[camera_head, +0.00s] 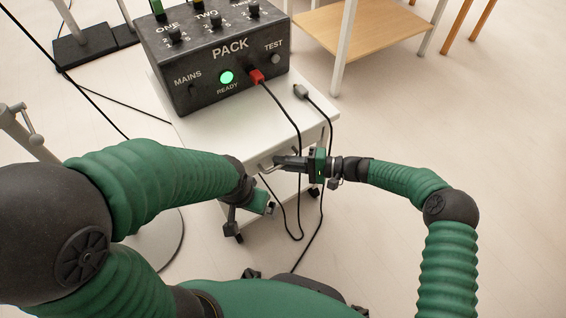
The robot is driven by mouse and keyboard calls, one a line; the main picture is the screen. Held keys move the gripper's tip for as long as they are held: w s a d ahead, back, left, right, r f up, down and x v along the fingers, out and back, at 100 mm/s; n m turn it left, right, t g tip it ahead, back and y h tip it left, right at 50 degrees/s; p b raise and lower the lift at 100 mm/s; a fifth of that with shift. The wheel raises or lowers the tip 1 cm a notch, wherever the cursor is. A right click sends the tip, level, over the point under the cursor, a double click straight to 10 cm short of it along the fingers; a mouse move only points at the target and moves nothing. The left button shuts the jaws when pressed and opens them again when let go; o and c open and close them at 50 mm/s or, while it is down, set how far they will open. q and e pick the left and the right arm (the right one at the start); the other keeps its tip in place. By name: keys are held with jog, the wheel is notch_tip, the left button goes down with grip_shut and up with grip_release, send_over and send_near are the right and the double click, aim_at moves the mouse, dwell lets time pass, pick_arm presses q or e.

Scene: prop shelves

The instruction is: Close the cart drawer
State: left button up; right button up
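The white cart (215,135) stands ahead of me. The drawer front is on its near side, below the top edge, with a light handle (265,163); my arms partly hide it. How far the drawer stands out is hard to tell. My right gripper (280,162) comes in from the right, with its dark fingers at the handle. I cannot tell whether they grip or only touch it. My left gripper (270,207) hangs lower, in front of the cart and below the handle, apart from it. Its finger opening is too small to read.
A black PACK box (215,60) with a lit green button sits on the cart top. A red plug (257,76) and a loose black connector (300,91) trail cables over the front edge, near my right gripper. A wooden table (360,35) stands behind; a stand is at left.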

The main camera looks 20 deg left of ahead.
jog(key=w+d+r+p, duration=0.2)
jog(key=d+p, duration=0.3)
jog(key=d, duration=1.1)
jog(key=shift+w+d, duration=0.15)
jog(key=shift+d, duration=0.15)
jog(key=shift+r, duration=0.15)
